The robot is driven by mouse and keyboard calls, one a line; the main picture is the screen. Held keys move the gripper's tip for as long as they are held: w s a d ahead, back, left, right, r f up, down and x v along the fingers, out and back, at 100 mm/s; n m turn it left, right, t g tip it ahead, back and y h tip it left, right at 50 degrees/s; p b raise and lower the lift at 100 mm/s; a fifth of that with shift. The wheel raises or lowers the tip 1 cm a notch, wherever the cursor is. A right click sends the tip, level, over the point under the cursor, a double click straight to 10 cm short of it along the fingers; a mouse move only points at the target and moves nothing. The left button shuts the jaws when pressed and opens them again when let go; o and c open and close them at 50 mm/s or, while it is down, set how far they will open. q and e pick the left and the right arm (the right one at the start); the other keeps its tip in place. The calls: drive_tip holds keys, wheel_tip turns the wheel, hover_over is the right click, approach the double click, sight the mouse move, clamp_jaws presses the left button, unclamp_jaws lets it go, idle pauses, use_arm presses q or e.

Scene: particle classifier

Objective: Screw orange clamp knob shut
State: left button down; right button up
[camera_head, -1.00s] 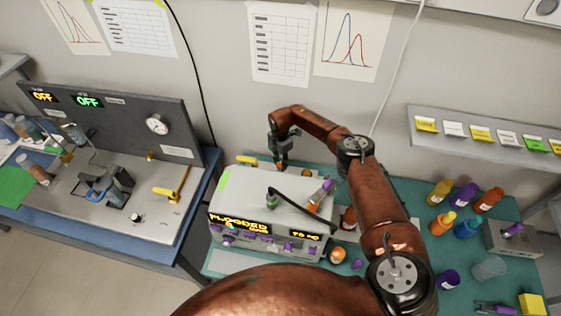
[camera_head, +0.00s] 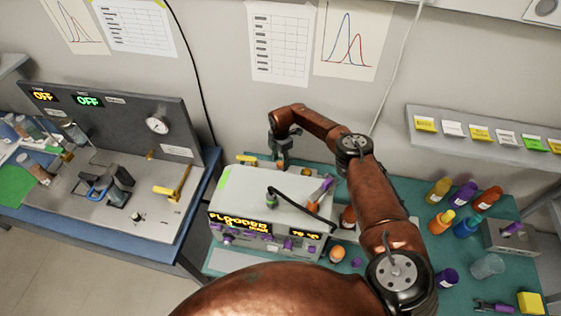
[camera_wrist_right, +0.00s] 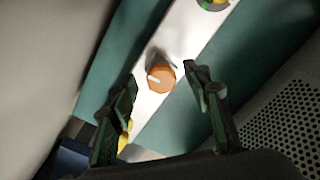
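The orange clamp knob (camera_wrist_right: 160,77) shows in the right wrist view, with a pale mark on its face, on a white strip (camera_wrist_right: 178,55). My right gripper (camera_wrist_right: 160,80) is open. Its two dark green fingers are on either side of the knob in the picture, with visible gaps; I see no contact. My left gripper is not in view.
The machine's display (camera_head: 240,222) reads "FLOODED". A perforated grey panel (camera_wrist_right: 280,115) is right of the fingers in the wrist view. A yellow part (camera_wrist_right: 124,138) is by the left finger. Several coloured bottles (camera_head: 464,194) stand on the teal bench at right.

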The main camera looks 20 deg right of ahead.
sight(280, 162)
wheel_tip(280, 162, up, 12)
idle(0.6)
idle(0.5)
